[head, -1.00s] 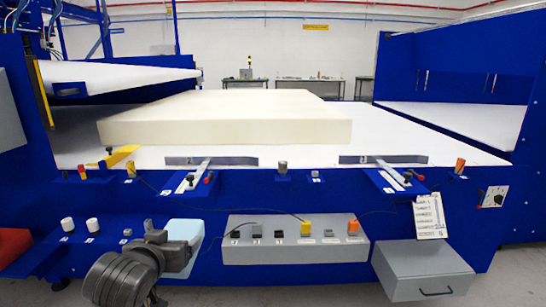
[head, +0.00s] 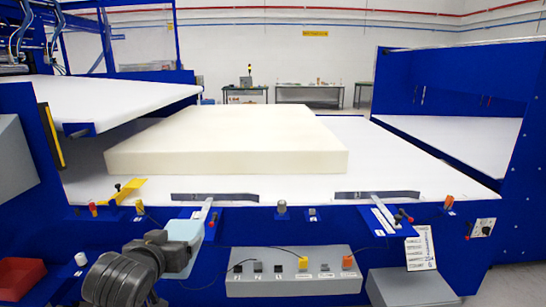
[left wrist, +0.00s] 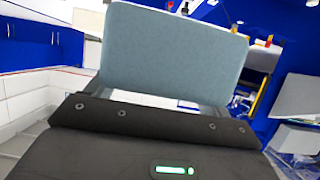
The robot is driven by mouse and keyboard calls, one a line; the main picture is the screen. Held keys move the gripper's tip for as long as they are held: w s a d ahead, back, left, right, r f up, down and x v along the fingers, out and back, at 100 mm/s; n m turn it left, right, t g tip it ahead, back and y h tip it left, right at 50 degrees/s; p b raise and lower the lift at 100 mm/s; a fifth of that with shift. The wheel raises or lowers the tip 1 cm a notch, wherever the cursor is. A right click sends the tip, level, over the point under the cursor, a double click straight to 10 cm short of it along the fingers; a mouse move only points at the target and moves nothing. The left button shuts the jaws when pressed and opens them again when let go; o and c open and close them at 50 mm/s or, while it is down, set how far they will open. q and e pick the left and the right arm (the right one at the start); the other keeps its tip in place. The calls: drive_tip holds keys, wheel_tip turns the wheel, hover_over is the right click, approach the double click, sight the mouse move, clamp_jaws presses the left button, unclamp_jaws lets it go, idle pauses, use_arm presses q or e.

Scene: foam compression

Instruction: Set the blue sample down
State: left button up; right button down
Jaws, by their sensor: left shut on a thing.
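The blue sample (head: 187,229) is a pale blue, flat block. It shows in the head view in front of the machine's front edge, at lower left of centre. In the left wrist view the sample (left wrist: 175,50) stands up large between the jaws, tilted slightly. My left gripper (head: 185,246) is shut on the sample's lower part and holds it clear of any surface that I can see. The sample hides part of the left clamp's arm and the blue front panel. My right gripper is not in view.
A large cream foam block (head: 225,150) lies on the white bed (head: 420,175). Grey clamps (head: 215,197) line the front edge. A grey control box (head: 295,288) with buttons is right of my gripper. A red bin (head: 22,275) is at lower left. The bed's right side is clear.

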use_arm(q)
drive_tip(key=shift+r, duration=0.15)
drive_tip(key=shift+d, duration=0.1)
idle(0.5)
drive_tip(key=s+d+f+m+g+h, duration=0.1)
drive_tip(key=s+d+f+m+h, duration=0.2)
drive_tip(key=s+d+f, duration=0.2)
drive_tip(key=s+d+f+m+h, duration=0.2)
drive_tip(key=s+d+f, duration=0.3)
drive_tip(key=d, duration=0.5)
wheel_tip(320, 180, down, 3)
drive_tip(key=shift+s+r+m+g+h, duration=0.1)
drive_tip(key=shift+s+m+g+h, duration=0.3)
drive_tip(key=shift+h, duration=0.4)
